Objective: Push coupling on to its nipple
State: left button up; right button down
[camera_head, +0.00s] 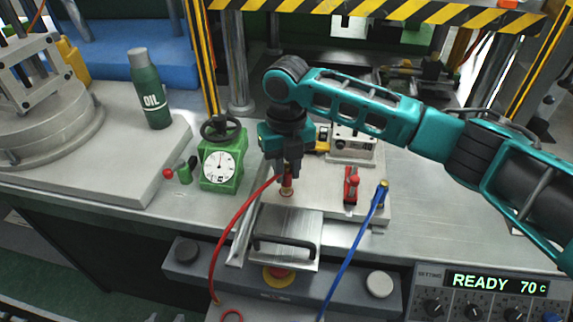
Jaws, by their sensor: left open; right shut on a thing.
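My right gripper (288,171) reaches in from the right and points down near the middle of the bench. It is shut on a red coupling (287,183) at the end of a red hose (232,229). The coupling is upright, right over a small brass-coloured nipple (287,193) on the metal plate. The coupling's lower end looks at or just above the nipple; I cannot tell whether it is seated. The fingers hide the upper part of the coupling. My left gripper is not in view.
A green gauge unit (222,161) stands to the left. A red-handled part (351,186) and a blue hose (350,251) with a brass end stand to the right. A handled metal plate (289,226) lies in front. An oil bottle (149,90) stands at the back left.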

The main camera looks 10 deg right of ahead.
jog(key=shift+f, duration=0.6)
jog(key=c, duration=0.9)
grip_release()
jog(key=shift+o, duration=0.2)
